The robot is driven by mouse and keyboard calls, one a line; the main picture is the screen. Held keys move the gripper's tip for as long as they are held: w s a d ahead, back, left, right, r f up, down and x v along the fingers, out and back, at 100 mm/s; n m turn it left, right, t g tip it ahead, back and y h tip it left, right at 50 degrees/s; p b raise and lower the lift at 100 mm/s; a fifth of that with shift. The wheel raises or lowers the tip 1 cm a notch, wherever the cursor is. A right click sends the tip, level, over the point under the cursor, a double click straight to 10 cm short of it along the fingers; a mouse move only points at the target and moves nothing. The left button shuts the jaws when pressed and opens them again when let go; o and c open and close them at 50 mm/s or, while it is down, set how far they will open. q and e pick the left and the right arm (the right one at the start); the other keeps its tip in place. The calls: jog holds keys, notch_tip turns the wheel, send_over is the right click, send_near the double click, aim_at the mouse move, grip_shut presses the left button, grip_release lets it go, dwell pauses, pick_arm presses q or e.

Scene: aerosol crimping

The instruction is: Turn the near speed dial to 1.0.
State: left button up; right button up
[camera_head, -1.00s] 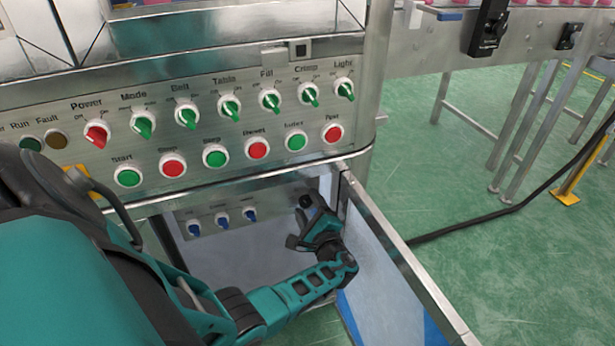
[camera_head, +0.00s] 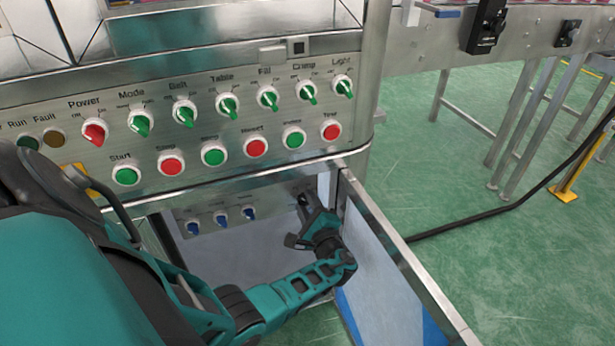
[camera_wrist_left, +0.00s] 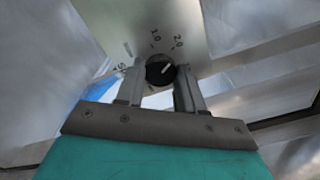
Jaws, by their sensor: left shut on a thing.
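The black speed dial (camera_wrist_left: 160,70) sits on the metal panel in the left wrist view, with a white pointer line slanting to the upper right. The marks 1.0 and 2.0 are printed above it; the pointer leans toward the 2.0 side. My left gripper (camera_wrist_left: 160,82) is shut on the dial, one finger on each side. In the head view my left gripper (camera_head: 306,222) reaches into the open compartment below the main panel, and its fingers mostly hide the dial there. My right gripper is not in view.
The main panel (camera_head: 200,150) carries several green and red switches and buttons above the compartment. Small blue switches (camera_head: 221,218) sit inside it, left of my gripper. The open door (camera_head: 385,240) stands close to the right of my wrist. Green floor lies beyond.

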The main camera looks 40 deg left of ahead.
pick_arm(q)
jog(key=n, duration=0.5)
jog(key=shift+n, duration=3.2)
jog(key=o, duration=1)
jog(key=shift+o, duration=0.2)
